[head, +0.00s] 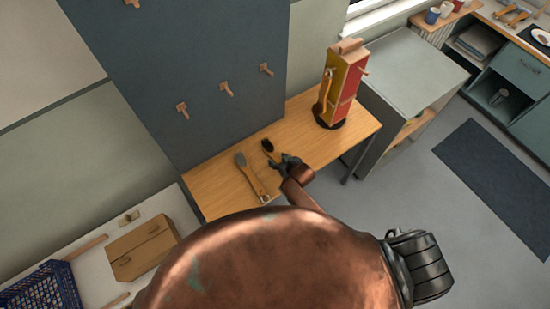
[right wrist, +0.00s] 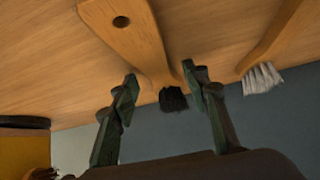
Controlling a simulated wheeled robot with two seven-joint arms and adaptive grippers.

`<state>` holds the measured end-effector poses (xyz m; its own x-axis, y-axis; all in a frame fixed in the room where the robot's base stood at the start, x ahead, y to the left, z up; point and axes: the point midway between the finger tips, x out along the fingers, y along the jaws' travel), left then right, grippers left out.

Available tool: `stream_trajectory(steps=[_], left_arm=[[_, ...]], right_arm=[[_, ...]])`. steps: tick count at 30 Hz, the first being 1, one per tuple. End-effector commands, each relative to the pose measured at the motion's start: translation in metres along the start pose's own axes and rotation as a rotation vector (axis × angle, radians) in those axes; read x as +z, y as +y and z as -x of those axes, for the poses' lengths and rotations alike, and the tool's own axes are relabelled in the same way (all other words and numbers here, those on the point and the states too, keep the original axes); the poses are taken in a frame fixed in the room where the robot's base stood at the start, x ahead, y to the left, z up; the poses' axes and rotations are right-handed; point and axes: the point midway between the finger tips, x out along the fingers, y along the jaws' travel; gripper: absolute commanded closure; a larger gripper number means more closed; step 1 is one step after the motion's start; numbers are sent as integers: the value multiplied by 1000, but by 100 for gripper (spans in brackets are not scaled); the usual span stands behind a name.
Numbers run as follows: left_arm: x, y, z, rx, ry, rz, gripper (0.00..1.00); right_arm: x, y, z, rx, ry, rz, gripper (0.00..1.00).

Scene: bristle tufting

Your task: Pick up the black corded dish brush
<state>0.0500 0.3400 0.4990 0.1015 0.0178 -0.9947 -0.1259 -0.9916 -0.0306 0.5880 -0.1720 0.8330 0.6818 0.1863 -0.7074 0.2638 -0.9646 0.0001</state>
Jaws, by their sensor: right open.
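The black-bristled brush (head: 267,145) lies on the wooden table, partly hidden by my right gripper (head: 287,161). In the right wrist view, its black bristles (right wrist: 173,100) and wide wooden handle with a hole (right wrist: 138,35) show. My right gripper (right wrist: 160,82) is open there, with one finger on each side of the brush near its bristle end. I cannot tell whether a finger touches it. No cord is clear on it. A second brush with pale grey bristles (head: 240,159) lies to its left; it also shows in the right wrist view (right wrist: 262,79). My left gripper is not in view.
The wooden table (head: 215,185) stands against a dark panel (head: 200,60) with wooden pegs. A red and yellow block-like stand (head: 345,85) is at the table's far right end. A cardboard box (head: 140,247) and a blue basket (head: 42,288) are at lower left.

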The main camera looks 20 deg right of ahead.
Motion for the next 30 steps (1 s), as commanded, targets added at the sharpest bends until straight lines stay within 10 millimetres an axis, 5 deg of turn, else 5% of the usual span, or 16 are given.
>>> stream_trajectory(steps=[9, 27, 30], left_arm=[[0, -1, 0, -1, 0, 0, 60], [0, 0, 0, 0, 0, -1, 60], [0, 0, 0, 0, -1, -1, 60]], right_arm=[[0, 0, -4, 0, 0, -1, 58], [0, 0, -4, 1, -1, -1, 100], [0, 0, -4, 1, 0, -1, 100]])
